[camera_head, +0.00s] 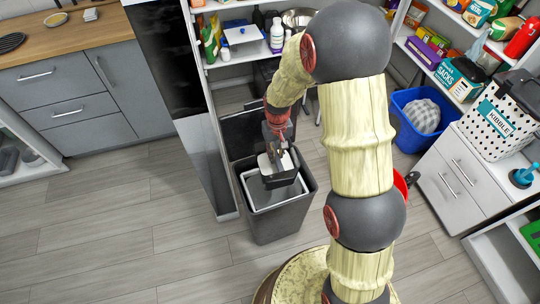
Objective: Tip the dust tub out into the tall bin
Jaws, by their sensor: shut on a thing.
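The tall bin (280,222) is a dark grey, open-topped bin standing on the floor in the middle of the view, with its lid raised at the back. A pale liner shows inside its rim. My gripper (276,150) points down over the bin's mouth. It is shut on the dust tub (281,179), a small dark tub with a pale part, held tilted at the bin's opening. The gripper and arm hide part of the tub. I cannot tell what is in it.
A tall dark cabinet (170,70) stands close on the bin's left. Shelves with bottles are behind it. A blue crate (412,139), a white drawer unit (455,180) and a spotted kibble box (490,118) are at the right. The floor at the front left is clear.

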